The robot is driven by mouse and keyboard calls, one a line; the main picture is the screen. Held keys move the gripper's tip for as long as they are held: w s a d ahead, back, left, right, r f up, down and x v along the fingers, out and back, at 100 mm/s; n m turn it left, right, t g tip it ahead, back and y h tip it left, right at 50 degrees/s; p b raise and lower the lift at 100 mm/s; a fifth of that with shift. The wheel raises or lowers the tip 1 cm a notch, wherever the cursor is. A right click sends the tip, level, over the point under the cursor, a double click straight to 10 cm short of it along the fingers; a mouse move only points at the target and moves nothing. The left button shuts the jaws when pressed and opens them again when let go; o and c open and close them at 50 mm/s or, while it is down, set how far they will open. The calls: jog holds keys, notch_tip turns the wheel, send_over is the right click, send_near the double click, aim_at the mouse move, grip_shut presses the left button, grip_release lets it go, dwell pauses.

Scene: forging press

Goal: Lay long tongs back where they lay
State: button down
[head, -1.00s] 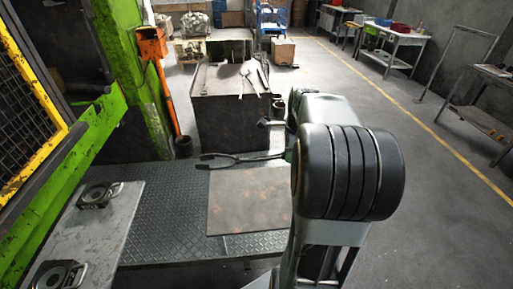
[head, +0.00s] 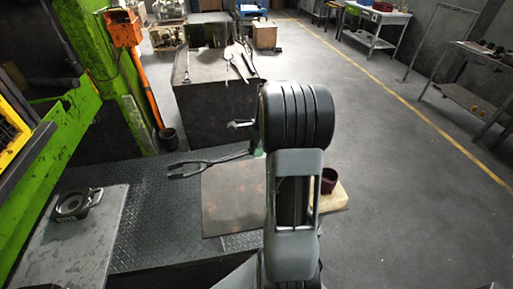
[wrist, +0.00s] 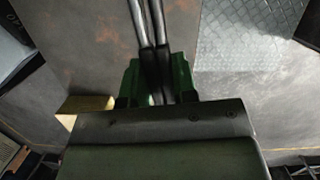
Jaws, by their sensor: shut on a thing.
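My gripper (wrist: 157,80) is shut on the long tongs (wrist: 148,30), with green fingers on both sides of the two dark handles in the wrist view. In the head view the tongs (head: 215,163) reach left from my gripper, their forked jaws beyond the far left corner of the rusty steel tabletop (head: 230,200), over the tread-plate floor. The tabletop also shows under the tongs in the wrist view (wrist: 90,50). My arm hides most of my gripper in the head view; only a bit of green shows. I cannot tell the tongs' exact height.
A dark steel block (head: 205,105) with several tools on top stands beyond the tabletop. A dark red cup (head: 329,180) stands on a pale block (head: 338,197) right of my arm. A grey bench (head: 70,245) is at the left.

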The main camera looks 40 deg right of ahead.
jog(key=b, duration=0.4)
send_over(255, 170)
jog(key=f, duration=0.5)
jog(key=shift+d, duration=0.35)
jog(key=shift+d+b+x, duration=0.15)
jog(key=shift+b+x, duration=0.2)
jog(key=shift+x, duration=0.4)
jog(key=shift+d+b+x, duration=0.15)
jog(key=shift+b+x, duration=0.2)
jog(key=shift+x, duration=0.35)
jog(key=shift+s+f, duration=0.1)
jog(key=c, duration=1.3)
grip_release()
jog(key=shift+o, duration=1)
jog(key=shift+o, duration=0.3)
jog(key=shift+o, duration=0.4)
